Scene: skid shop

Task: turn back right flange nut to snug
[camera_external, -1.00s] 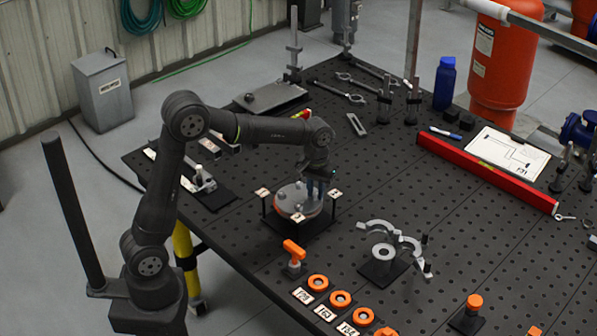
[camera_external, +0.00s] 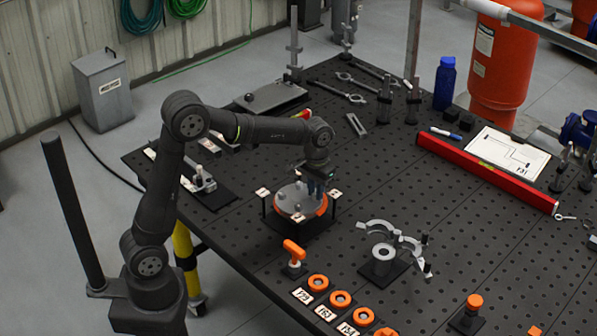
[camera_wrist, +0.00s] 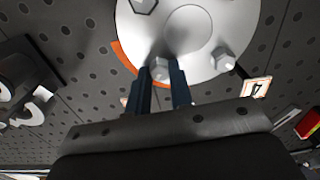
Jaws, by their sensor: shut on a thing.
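The round grey flange (camera_external: 294,203) with an orange ring under its edge sits in a black stand on the perforated table. Hex nuts stand on its face, and small numbered tags surround it. My gripper (camera_external: 318,182) is over the flange's back right edge. In the wrist view the flange (camera_wrist: 205,55) fills the top, and my gripper (camera_wrist: 166,76) has its two dark blue fingers shut on a hex nut (camera_wrist: 160,68) near the rim. Other nuts show at the right (camera_wrist: 223,57) and top left (camera_wrist: 145,4). The tag by the right nut reads 4.
An orange-handled valve (camera_external: 294,256) and orange rings (camera_external: 318,283) with tags stand in front of the flange. A grey clamp on a black base (camera_external: 384,262) is to the right. A red level (camera_external: 485,172) lies farther right. Table between them is clear.

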